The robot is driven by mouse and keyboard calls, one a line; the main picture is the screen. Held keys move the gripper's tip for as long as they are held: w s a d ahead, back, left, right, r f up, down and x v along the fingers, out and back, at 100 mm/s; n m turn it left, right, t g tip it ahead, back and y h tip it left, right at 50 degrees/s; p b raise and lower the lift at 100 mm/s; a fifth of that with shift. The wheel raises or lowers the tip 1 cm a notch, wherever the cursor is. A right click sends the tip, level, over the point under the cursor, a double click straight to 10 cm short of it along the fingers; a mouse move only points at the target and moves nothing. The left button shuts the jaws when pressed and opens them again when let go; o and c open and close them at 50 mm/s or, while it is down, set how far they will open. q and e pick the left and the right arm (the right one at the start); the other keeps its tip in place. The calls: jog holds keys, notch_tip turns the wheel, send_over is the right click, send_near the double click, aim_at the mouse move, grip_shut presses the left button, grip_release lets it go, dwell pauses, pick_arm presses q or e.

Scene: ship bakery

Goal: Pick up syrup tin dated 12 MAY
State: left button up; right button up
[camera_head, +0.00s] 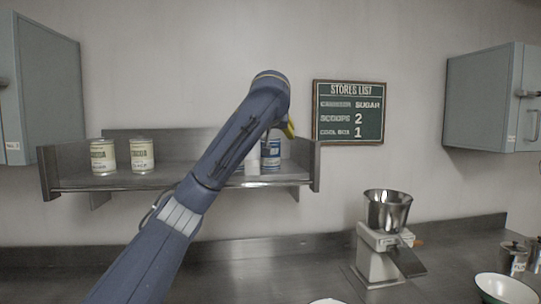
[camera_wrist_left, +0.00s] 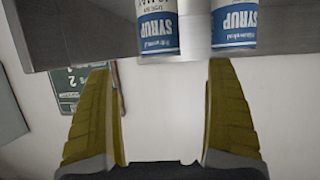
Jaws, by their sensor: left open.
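Two blue-and-white syrup tins stand on the steel shelf. In the left wrist view, which is upside down, one tin (camera_wrist_left: 158,30) is left of centre and the other (camera_wrist_left: 234,25) is to its right. Small "USE BY" print shows on the left one, cut off at the top edge; I cannot read either full date. In the head view one blue tin (camera_head: 271,155) shows right of my left arm, which hides part of that shelf area. My left gripper (camera_wrist_left: 165,68) is open and empty, its yellow fingers apart, with the tins beyond the fingertips. My right gripper is not in view.
Two cream-labelled tins (camera_head: 103,156) stand at the left of the shelf (camera_head: 75,183), which has raised end walls. A stores board (camera_head: 349,111) hangs right of it. A scale-like machine with a steel bowl (camera_head: 388,208) stands on the counter. Cabinets flank both sides.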

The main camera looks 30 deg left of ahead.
aim_at(270, 141)
pick_arm(q)
jog(key=shift+x, duration=5.5)
jog(key=shift+r, duration=0.1)
jog(key=c, duration=1.7)
